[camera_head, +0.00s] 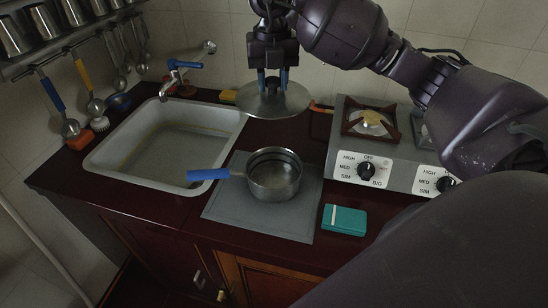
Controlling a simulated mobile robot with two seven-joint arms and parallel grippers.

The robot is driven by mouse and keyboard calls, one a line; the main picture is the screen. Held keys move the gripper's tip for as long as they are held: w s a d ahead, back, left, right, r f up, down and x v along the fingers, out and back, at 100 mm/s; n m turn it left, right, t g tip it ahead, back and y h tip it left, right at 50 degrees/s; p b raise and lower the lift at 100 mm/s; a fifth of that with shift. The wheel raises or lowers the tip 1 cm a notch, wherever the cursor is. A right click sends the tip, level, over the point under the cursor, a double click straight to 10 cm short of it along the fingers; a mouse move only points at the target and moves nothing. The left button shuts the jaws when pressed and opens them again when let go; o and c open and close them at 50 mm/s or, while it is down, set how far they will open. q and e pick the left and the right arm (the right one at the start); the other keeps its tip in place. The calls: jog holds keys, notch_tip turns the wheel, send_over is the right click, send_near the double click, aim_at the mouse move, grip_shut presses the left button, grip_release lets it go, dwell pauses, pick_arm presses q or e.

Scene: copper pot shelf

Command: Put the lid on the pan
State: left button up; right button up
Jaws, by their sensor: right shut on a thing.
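The pan (273,183) is a small steel saucepan with a blue handle pointing left. It stands open on a grey mat (261,221) on the dark red counter. The lid (273,101) is a round metal disc, held about level above the counter behind the pan and apart from it. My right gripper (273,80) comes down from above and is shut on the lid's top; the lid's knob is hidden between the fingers. My left gripper is out of view.
A sink (110,158) with a blue-handled tap (178,72) lies left of the pan. A stove (362,169) with knobs stands to the right. A teal box (344,220) lies right of the mat. Utensils and steel cups hang on the left wall.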

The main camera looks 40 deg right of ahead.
jog(key=shift+d+r+m, duration=0.15)
jog(key=shift+r+m, duration=0.05)
jog(key=shift+m, duration=0.3)
jog(key=shift+f, duration=0.15)
notch_tip(320, 180, down, 20)
jog(key=shift+f, duration=0.45)
dwell(0.4)
jog(key=o, duration=1)
jog(key=shift+c, duration=0.2)
jog(key=shift+r, duration=0.1)
